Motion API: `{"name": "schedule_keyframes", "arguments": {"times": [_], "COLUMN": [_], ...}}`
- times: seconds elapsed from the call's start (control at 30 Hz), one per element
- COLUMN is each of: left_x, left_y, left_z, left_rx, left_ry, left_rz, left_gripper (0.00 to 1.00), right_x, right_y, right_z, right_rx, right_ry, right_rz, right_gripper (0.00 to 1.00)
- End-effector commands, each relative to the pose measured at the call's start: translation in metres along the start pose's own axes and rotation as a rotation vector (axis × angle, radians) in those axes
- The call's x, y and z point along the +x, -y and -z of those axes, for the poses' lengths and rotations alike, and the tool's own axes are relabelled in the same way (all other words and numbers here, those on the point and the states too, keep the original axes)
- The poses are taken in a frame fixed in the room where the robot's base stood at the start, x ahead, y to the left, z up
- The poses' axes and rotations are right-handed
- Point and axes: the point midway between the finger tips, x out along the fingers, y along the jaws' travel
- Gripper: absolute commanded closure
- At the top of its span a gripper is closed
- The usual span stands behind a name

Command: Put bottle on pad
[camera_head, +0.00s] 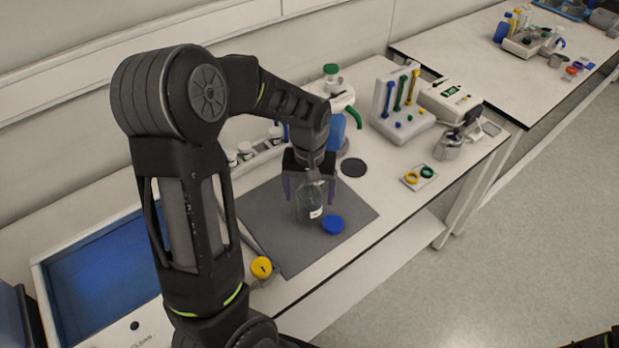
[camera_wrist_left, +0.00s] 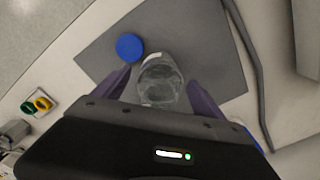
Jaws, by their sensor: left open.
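A clear glass bottle (camera_head: 309,205) with a small white label stands on a dark grey rectangular mat (camera_head: 350,205). My left gripper (camera_head: 309,190) is open above it, its fingers on either side of the bottle. In the left wrist view the bottle (camera_wrist_left: 160,80) lies between the two open fingers (camera_wrist_left: 162,88), with a visible gap on the sides. A blue cap (camera_head: 333,224) lies on the mat beside the bottle; it also shows in the left wrist view (camera_wrist_left: 129,47). A small dark round pad (camera_head: 353,167) lies on the bench behind the mat. My right gripper is not seen.
A rack with coloured sticks (camera_head: 400,100), a metal reactor vessel (camera_head: 448,147) and a small tray with yellow and green rings (camera_head: 419,177) stand to the right. A yellow-capped item (camera_head: 262,267) is at the front left, near a blue-screened panel (camera_head: 105,265). The bench around the round pad is clear.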

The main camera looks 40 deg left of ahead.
Motion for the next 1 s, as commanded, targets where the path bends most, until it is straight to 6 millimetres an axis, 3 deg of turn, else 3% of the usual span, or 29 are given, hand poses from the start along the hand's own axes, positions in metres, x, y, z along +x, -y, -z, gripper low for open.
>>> {"name": "schedule_keyframes", "arguments": {"times": [0.17, 0.6, 0.77, 1.0], "left_x": [-0.022, -0.106, -0.118, -0.120], "left_y": [0.000, -0.001, 0.000, 0.000], "left_z": [0.001, 0.001, 0.000, 0.000], "left_rx": [0.000, 0.001, 0.001, 0.000], "left_ry": [-0.005, -0.004, 0.000, 0.000], "left_rz": [-0.002, -0.001, 0.000, 0.001], "left_gripper": [0.19, 0.19, 0.19, 0.19], "right_x": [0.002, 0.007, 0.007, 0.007], "right_y": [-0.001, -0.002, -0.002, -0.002], "right_z": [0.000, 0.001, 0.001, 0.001], "right_rx": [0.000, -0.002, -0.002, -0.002], "right_ry": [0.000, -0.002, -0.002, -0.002], "right_rz": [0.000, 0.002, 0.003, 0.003], "right_gripper": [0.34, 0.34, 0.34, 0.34]}}
